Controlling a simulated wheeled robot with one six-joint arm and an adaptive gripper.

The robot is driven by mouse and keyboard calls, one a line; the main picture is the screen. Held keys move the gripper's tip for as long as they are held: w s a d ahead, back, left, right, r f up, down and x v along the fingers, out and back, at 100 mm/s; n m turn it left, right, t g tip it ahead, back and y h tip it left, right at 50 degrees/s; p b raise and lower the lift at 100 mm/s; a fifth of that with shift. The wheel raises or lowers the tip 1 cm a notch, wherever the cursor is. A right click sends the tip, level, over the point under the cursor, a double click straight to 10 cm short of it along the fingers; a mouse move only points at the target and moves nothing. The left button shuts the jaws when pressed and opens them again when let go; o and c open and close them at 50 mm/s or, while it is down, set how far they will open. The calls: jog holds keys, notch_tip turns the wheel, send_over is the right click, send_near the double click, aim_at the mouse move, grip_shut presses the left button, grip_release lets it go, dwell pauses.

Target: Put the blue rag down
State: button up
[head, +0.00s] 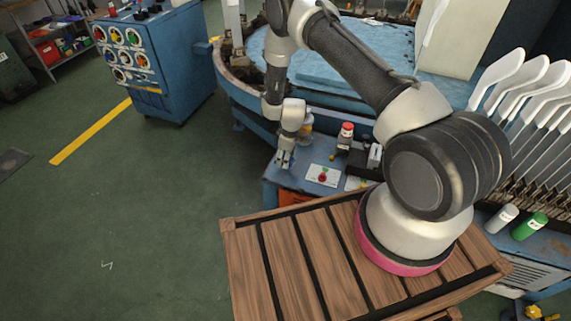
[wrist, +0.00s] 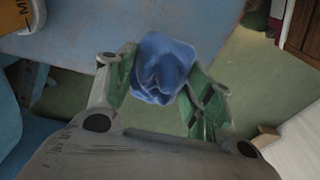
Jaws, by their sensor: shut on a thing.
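The blue rag (wrist: 162,68) is a crumpled bundle between the fingers of my gripper (wrist: 160,85) in the wrist view. My gripper is shut on it. Below it in that view are the edge of a blue bench top and green floor. In the head view my gripper (head: 285,158) points down beside the left end of the small blue bench (head: 290,184). The rag cannot be made out in the head view.
A wooden slatted surface (head: 290,270) is in front. White paddles (head: 520,80) stand at right. Green floor (head: 140,220) is open at left.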

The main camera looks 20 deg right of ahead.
jog(key=shift+f, duration=2)
jog(key=o, duration=1.1)
jog(key=shift+f, duration=0.15)
jog(key=r, duration=0.8)
jog(key=s+d+r, duration=0.1)
jog(key=r, duration=0.3)
jog(key=shift+d+r, duration=0.1)
jog(key=shift+r, duration=0.05)
